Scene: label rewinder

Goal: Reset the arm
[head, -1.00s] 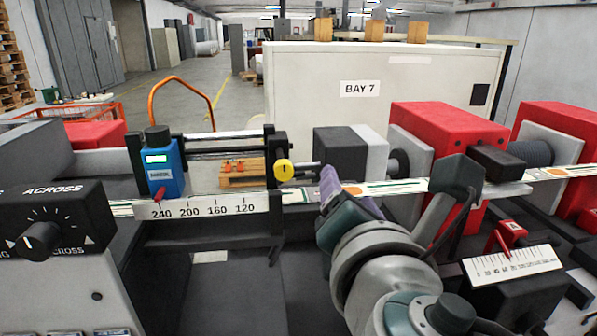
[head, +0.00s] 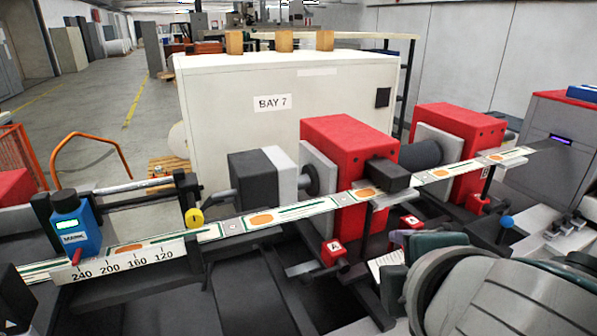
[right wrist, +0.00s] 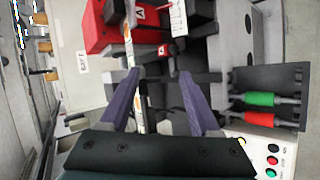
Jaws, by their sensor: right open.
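My left gripper is not in view.
Red housings (head: 345,170) stand behind the web. A red block marked A (head: 333,252) sits in front. A blue sensor (head: 75,225) and yellow knob (head: 194,216) are at left. A green handle (right wrist: 259,98) and red handle (right wrist: 258,120) show in the right wrist view.

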